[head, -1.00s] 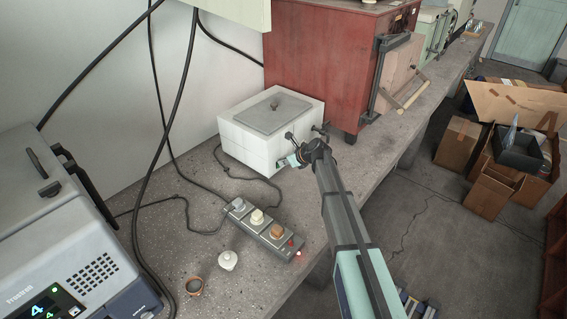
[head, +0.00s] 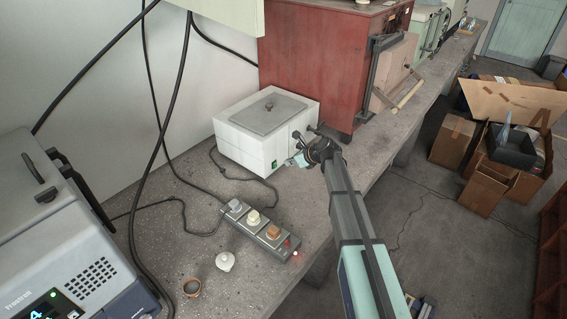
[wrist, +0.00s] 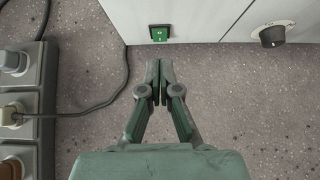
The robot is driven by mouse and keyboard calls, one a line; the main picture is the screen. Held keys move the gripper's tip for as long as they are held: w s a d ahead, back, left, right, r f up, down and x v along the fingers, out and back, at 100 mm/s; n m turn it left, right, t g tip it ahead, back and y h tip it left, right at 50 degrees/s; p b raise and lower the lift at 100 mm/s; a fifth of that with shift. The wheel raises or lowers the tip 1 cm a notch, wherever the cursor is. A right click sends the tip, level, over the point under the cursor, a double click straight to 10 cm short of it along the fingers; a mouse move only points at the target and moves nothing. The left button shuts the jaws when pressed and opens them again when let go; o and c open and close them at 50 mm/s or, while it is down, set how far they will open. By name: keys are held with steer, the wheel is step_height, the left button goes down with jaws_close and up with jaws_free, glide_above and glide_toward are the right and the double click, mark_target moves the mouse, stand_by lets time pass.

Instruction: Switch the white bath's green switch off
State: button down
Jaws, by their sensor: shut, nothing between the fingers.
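The white bath (head: 250,157) is a white box with a grey lid, standing on the bench against the wall. Its green switch (wrist: 159,33) is low on the front face in the wrist view, and it also shows as a small green patch in the head view (head: 274,168). My gripper (wrist: 156,64) is shut and empty, its fingertips just short of the switch and apart from it in the wrist view. In the head view my gripper (head: 299,158) is in front of the bath's right part. Which side of the switch is pressed in is too small to tell.
A black knob (wrist: 272,36) is on the bath's face right of the switch. A power strip (head: 258,228) with several plugs lies on the bench, its cable running beside the bath. A small white pot (head: 225,261) and a brown ring (head: 192,287) stand nearby.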

steer(key=r+b+v, duration=0.1)
steer(key=v, duration=0.6)
steer(key=shift+a, duration=0.25)
steer(key=shift+w+r, duration=0.1)
steer(key=shift+r, duration=0.05)
